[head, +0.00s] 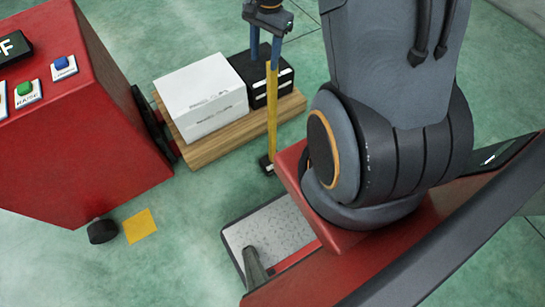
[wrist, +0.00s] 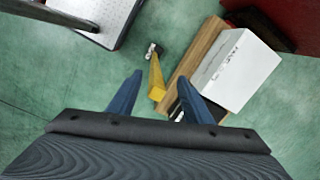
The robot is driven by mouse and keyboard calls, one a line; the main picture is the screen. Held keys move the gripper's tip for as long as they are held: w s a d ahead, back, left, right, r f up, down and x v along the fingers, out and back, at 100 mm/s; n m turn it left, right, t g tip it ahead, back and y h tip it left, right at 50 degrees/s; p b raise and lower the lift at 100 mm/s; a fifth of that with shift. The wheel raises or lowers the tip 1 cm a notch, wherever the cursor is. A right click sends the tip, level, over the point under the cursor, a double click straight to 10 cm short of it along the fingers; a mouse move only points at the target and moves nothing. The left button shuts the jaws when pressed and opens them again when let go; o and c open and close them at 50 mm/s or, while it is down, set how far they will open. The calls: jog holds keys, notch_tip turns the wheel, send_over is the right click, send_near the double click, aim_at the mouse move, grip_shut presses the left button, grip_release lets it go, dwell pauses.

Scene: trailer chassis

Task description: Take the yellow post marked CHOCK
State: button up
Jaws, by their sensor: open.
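The yellow post (head: 271,115) stands upright on a small dark foot on the floor, beside the wooden board. No CHOCK marking can be read on it. My gripper (head: 265,64) is open, with its blue fingers pointing down at the post's upper end. In the wrist view the yellow post (wrist: 157,82) appears between the two spread fingers, with its top nearer the camera and its foot farther away. I see no finger touching it, though the exact height gap cannot be told.
A white box (head: 200,97) and a black box (head: 262,80) sit on a wooden board (head: 212,150) close by the post. A red cabinet with buttons (head: 85,110) stands at left. A grey metal plate (head: 272,235) lies in front. A yellow square (head: 140,226) marks open green floor.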

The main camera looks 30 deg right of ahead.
aim_at(271, 78)
jog(key=d+f+m, duration=0.1)
jog(key=d+f, duration=0.1)
jog(key=w+d+f+m, duration=0.1)
jog(key=d+f+m, duration=0.1)
jog(key=shift+w+m, duration=0.2)
jog(key=shift+m, duration=0.1)
jog(key=shift+d+f+m, duration=0.3)
jog(key=shift+f, duration=0.35)
jog(key=shift+w+a+f+p, duration=0.1)
jog(key=shift+a+f+p, duration=0.25)
jog(key=shift+f, duration=0.85)
jog(key=shift+a+f+p, duration=0.2)
jog(key=shift+f+p, duration=0.25)
jog(key=shift+f, duration=0.8)
jog(key=shift+w+a+f+p, duration=0.1)
jog(key=shift+a+f+p, duration=0.25)
jog(key=shift+f, duration=0.85)
jog(key=shift+d, duration=0.1)
grip_shut()
